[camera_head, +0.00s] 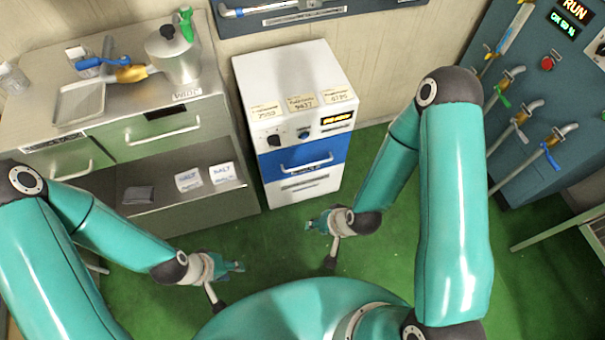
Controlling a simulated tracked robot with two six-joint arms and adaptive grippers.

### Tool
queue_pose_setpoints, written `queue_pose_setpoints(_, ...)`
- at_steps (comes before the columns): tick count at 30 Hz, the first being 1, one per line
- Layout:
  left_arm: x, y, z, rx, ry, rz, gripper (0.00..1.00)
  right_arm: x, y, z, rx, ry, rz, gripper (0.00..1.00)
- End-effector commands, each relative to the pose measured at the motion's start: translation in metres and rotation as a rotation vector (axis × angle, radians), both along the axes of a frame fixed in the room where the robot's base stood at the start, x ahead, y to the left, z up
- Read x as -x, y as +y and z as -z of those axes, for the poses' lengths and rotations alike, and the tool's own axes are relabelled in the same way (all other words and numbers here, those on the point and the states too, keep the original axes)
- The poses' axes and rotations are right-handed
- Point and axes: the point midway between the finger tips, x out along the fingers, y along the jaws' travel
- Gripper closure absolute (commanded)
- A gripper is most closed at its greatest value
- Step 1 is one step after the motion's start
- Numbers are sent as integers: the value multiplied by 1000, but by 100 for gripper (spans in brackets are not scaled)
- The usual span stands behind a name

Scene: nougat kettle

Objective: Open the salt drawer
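A steel bench at the left has two closed drawer fronts: a wide green-grey one (155,128) with a bar handle and a dark label, and a smaller one (65,160) at its left. Packets marked SALT (222,174) lie on the open shelf below. A white cabinet (295,90) beside the bench has a closed blue drawer (302,158) with a white handle. No drawer label reads as salt to me. My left gripper (226,283) is open and empty over the floor in front of the bench. My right gripper (323,243) is open and empty in front of the cabinet.
A lidded metal pot (173,54) and a tray (80,104) stand on the bench. A blue-grey panel (540,90) with several coloured valve handles is at the right. Green floor (275,245) is clear between my grippers and the furniture.

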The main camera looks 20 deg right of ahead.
Motion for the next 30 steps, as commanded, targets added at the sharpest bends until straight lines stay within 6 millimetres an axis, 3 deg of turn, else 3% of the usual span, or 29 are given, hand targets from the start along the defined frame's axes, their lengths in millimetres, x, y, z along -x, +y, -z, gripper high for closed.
queue_pose_setpoints(1,0,0,41,0,1,0,60,-12,-2,40,-12,-43,67,63)
queue_pose_setpoints(3,0,0,70,0,1,0,60,-32,-5,65,-39,-116,173,63)
queue_pose_setpoints(9,0,0,150,0,1,0,60,-83,-16,121,-175,-336,464,63)
queue_pose_setpoints(15,0,0,223,0,0,0,60,-119,-29,158,-381,-545,711,63)
queue_pose_setpoints(21,0,0,268,0,0,0,60,-135,-40,171,-570,-690,862,63)
queue_pose_setpoints(30,0,0,282,0,0,0,60,-146,-45,169,-670,-759,921,63)
